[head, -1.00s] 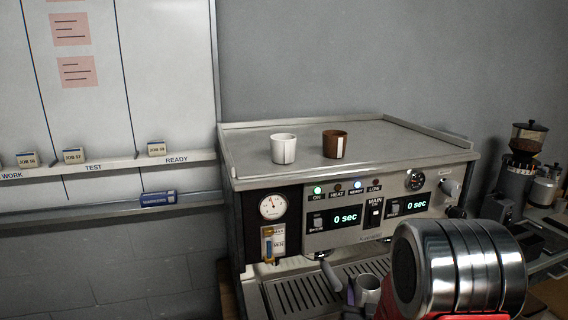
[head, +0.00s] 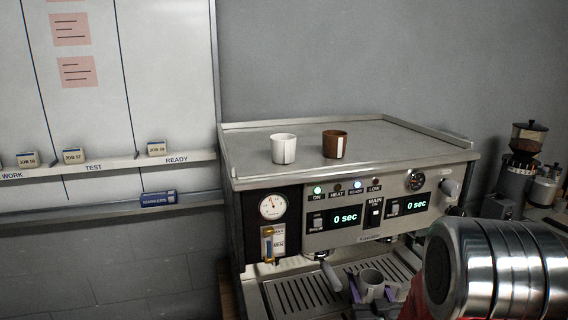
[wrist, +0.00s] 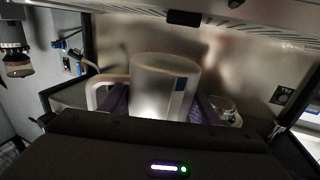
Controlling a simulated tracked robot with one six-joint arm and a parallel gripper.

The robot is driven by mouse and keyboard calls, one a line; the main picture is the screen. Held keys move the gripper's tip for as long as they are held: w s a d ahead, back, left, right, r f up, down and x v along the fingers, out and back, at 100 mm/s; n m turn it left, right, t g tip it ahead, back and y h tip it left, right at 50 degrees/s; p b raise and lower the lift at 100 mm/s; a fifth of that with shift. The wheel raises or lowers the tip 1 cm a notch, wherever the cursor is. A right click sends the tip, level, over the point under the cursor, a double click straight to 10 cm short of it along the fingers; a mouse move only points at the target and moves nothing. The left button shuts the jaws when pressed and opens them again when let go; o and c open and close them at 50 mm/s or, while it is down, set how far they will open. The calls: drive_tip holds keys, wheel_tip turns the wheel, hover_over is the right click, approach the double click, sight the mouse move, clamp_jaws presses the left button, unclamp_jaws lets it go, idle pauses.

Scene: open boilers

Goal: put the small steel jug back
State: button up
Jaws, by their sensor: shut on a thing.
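The small steel jug (head: 371,284) is in front of the coffee machine, above or at the drip tray (head: 303,291). My gripper (head: 374,292) is shut on it, with a purple finger on either side. In the wrist view the jug (wrist: 163,84) stands upright between the purple fingers of my gripper (wrist: 162,108), its handle to the left and a dark blue mark on its right side. Its base is hidden behind the gripper body, so I cannot tell whether it touches the tray.
The coffee machine (head: 290,240) has a white cup (head: 283,149) and a brown cup (head: 335,144) on top. A portafilter handle (head: 331,277) juts out left of the jug. A small vessel (wrist: 228,108) is right of the jug in the wrist view. A grinder (head: 520,160) stands far right.

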drive_tip(key=shift+f+h, duration=0.1)
drive_tip(key=shift+h, duration=0.2)
idle(0.4)
drive_tip(key=shift+w+a+f+m+h, duration=0.1)
drive_tip(key=shift+f+m+h, duration=0.1)
drive_tip(key=shift+m+h, duration=0.1)
drive_tip(key=shift+f+m+h, duration=0.55)
drive_tip(key=shift+m+h, duration=0.05)
drive_tip(key=shift+h, duration=0.4)
drive_tip(key=shift+r, duration=0.1)
drive_tip(key=shift+d+r+n+y, duration=0.2)
drive_tip(key=shift+r+n+y, duration=0.3)
drive_tip(key=shift+y, duration=0.5)
drive_tip(key=shift+a+r+n+y, duration=0.1)
drive_tip(key=shift+r+n+y, duration=0.2)
drive_tip(key=shift+n+y, duration=0.25)
drive_tip(key=shift+f+m+h, duration=0.25)
drive_tip(key=shift+m+h, duration=0.1)
drive_tip(key=shift+h, duration=0.1)
